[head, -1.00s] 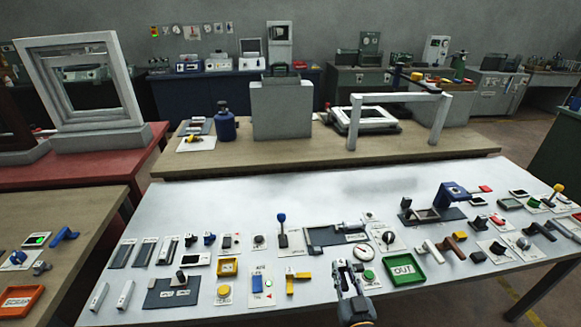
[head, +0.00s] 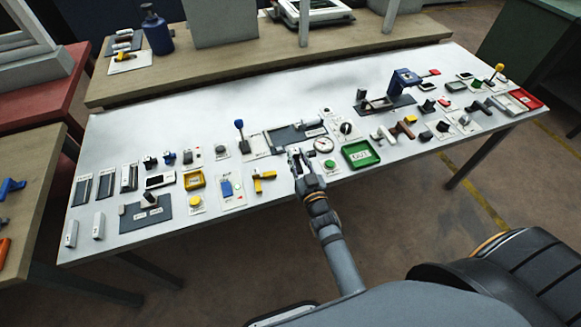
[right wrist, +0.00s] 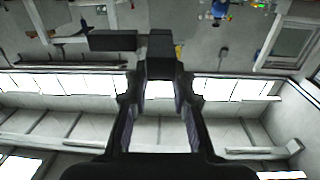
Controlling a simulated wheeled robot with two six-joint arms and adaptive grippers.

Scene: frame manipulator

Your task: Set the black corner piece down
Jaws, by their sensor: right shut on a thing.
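My right gripper (head: 299,160) is over the near middle part of the white table (head: 330,100), between the yellow-handled piece and the green tray. In the right wrist view the right gripper (right wrist: 160,88) is shut on the black corner piece (right wrist: 115,40). This piece is dark and L-shaped, with one arm reaching to the left beyond the fingertips. In the head view the piece is too small and dark to tell apart from the fingers. My left gripper is not in view.
A green OUT tray (head: 361,154) lies just right of the gripper. A grey fixture plate (head: 290,137) and a round dial (head: 323,145) are close beyond it. A yellow piece (head: 263,180) lies to its left. The far strip of the table is clear.

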